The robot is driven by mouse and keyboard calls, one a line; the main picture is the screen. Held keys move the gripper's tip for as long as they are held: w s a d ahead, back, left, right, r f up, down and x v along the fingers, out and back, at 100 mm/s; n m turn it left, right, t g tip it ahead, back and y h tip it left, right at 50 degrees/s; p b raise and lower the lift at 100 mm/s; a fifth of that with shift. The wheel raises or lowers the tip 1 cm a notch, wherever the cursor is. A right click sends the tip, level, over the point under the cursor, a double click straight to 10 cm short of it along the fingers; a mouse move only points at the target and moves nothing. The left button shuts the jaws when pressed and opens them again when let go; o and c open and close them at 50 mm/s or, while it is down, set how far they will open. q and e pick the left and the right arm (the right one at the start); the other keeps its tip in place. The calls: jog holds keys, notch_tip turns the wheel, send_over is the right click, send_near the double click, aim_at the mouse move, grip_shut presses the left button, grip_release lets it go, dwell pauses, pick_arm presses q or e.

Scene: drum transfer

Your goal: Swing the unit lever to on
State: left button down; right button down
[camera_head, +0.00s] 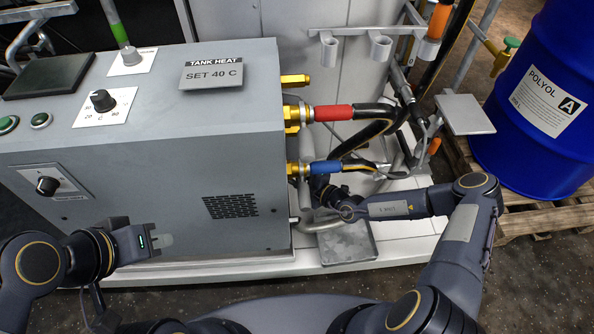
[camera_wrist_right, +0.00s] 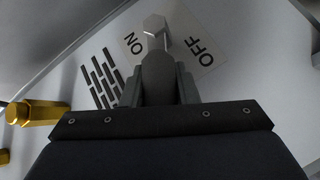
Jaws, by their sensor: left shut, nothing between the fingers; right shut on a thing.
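In the right wrist view, a grey lever (camera_wrist_right: 157,62) with a pale hexagonal end stands in front of a plate marked ON and OFF (camera_wrist_right: 205,52). ON shows left of the lever, OFF to its right; I cannot tell its exact setting. My right gripper (camera_wrist_right: 157,92) is shut on the lever. In the head view, my right arm reaches to the right side of the grey unit (camera_head: 150,150); its fingertips and the lever are hidden there. My left gripper (camera_head: 160,241) is shut and empty, low in front of the unit's front face.
Brass fittings with a red-sleeved hose (camera_head: 332,113) and a blue-sleeved hose (camera_head: 327,167) stick out from the unit's right side, close above my right wrist. A brass fitting (camera_wrist_right: 38,112) shows left in the wrist view. A blue drum (camera_head: 540,100) stands on a pallet at right.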

jog(key=shift+w+r+m+g+h+p, duration=0.15)
jog(key=shift+r+m+g+h+p, duration=0.2)
jog(key=shift+g+p, duration=0.45)
jog(key=c, duration=1.1)
grip_release()
jog(key=shift+p+v, duration=0.8)
jog(key=shift+v, duration=3.1)
jog(key=shift+f, duration=0.1)
jog(key=shift+c, duration=0.3)
